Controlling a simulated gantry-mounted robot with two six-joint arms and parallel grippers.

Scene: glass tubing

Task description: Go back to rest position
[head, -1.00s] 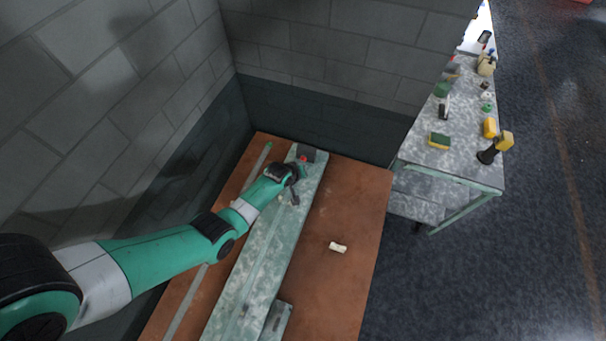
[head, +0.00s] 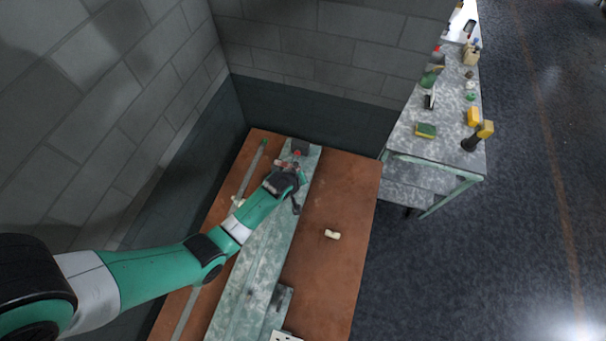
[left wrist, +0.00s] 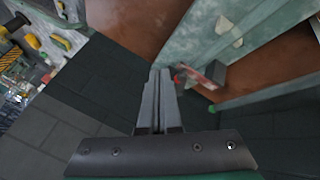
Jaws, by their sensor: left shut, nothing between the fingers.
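My left gripper (left wrist: 158,100) shows in the left wrist view with its two long dark fingers shut together and nothing between them. In the head view my left arm comes in from the left and ends at the gripper (head: 296,203), above the upper part of the grey-green metal beam (head: 262,245). The fingers are small there and partly hidden by the wrist. My right gripper is not in view.
The beam lies on a brown table (head: 345,200) in a corner between grey block walls. A thin rod (head: 251,170) with a green end lies left of the beam. A small cream piece (head: 332,234) lies on the table to the right. A cluttered workbench (head: 445,150) stands at the right.

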